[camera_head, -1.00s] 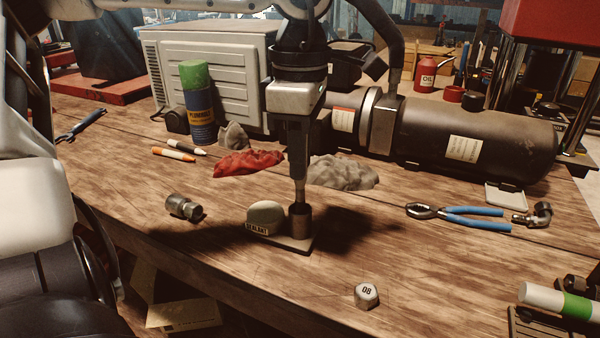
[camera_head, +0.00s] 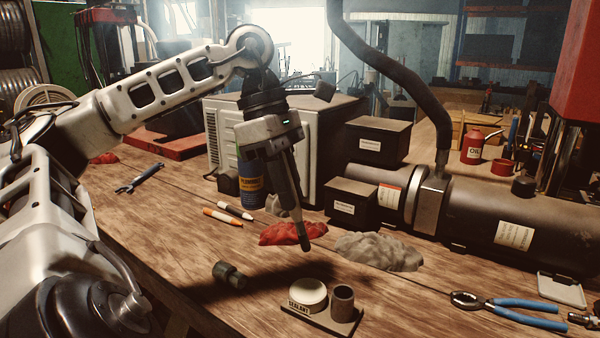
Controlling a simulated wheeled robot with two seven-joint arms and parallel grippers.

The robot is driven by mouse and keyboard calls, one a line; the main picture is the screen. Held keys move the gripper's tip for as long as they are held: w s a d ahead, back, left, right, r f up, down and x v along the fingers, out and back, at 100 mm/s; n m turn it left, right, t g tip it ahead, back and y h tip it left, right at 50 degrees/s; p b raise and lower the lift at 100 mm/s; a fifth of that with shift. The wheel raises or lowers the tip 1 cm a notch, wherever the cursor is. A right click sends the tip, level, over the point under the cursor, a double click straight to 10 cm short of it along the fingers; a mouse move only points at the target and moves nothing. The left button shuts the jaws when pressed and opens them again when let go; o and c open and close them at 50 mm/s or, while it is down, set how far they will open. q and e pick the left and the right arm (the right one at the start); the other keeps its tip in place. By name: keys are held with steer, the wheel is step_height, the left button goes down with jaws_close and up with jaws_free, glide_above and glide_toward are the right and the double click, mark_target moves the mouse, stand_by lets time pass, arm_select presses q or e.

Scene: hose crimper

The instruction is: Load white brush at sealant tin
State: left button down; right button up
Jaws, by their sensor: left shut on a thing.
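The sealant tin (camera_head: 308,295), round with a pale top and a SEALANT label, stands on a small dark plate (camera_head: 322,320) at the bottom middle. Beside it on the plate is an upright brown cup (camera_head: 343,303), which looks empty. My left gripper (camera_head: 289,200) is shut on a slim brush (camera_head: 301,232). The brush looks grey and dark here, not clearly white. It is tilted, its tip pointing down and slightly right, above and behind the tin and cup, clear of both. My right gripper is not in view.
A metal fitting (camera_head: 230,274) lies left of the tin. A red rag (camera_head: 292,233) and a grey rag (camera_head: 378,251) lie behind. Pliers (camera_head: 508,308) lie at right. Dark boxes (camera_head: 350,203) and a large black cylinder (camera_head: 520,235) stand at the back.

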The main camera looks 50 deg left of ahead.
mark_target(292, 216)
arm_select(q)
steer(key=shift+w+d+f, duration=0.1)
steer(key=shift+d+f, duration=0.1)
steer(key=shift+f, duration=0.05)
steer(key=shift+f+b, duration=0.35)
step_height(292, 216, down, 4)
steer(key=b, duration=0.3)
steer(key=shift+r, duration=0.2)
steer(key=shift+f+b, duration=0.8)
steer(key=shift+b, duration=0.2)
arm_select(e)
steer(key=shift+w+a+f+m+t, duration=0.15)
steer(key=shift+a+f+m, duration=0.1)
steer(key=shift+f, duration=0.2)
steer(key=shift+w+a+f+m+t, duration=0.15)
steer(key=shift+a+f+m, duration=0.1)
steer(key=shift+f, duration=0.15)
arm_select(q)
steer(key=shift+f+b, duration=0.65)
steer(key=shift+f, duration=0.05)
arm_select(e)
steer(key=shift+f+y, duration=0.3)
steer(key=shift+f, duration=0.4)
